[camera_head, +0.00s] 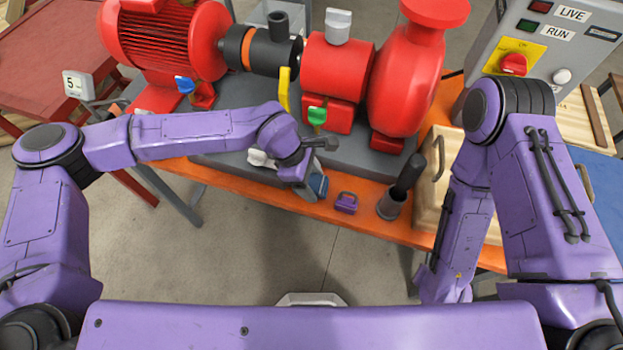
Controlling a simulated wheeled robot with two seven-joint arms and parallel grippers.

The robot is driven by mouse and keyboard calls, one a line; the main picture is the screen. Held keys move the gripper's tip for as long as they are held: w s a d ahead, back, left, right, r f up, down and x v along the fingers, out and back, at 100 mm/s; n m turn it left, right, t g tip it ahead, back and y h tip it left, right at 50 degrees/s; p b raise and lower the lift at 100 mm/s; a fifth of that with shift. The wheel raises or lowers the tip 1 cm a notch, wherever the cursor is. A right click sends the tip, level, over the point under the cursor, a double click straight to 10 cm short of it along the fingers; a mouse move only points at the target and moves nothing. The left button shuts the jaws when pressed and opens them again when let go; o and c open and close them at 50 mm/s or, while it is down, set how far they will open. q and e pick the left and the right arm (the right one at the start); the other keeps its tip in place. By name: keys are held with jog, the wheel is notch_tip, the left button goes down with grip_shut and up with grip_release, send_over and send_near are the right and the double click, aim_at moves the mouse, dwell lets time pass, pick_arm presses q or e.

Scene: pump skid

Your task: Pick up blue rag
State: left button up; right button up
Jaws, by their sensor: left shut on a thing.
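The blue rag (319,185) shows as a small blue patch at the front edge of the orange bench, partly hidden by my left gripper. My left gripper (314,184) reaches in from the left, points down and is shut on the blue rag. Much of its fingers is hidden by the wrist. I cannot tell whether the rag touches the bench. My right arm hangs down at the right, and its gripper does not show.
A purple padlock (346,203) and a grey cup with a dark handle (391,204) stand just right of my left gripper. Behind are the red motor (167,42) and red pump (405,83). A wooden box (431,190) and control box (535,60) are at the right.

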pick_arm(q)
jog(key=s+a+r+p, duration=0.3)
jog(key=s+r+p, duration=0.3)
jog(key=s+r, duration=0.4)
jog(key=s, duration=0.3)
jog(key=shift+s+a+r, duration=0.25)
jog(key=shift+s, duration=0.1)
pick_arm(e)
notch_tip(320, 180, up, 8)
jog(key=shift+r, duration=0.15)
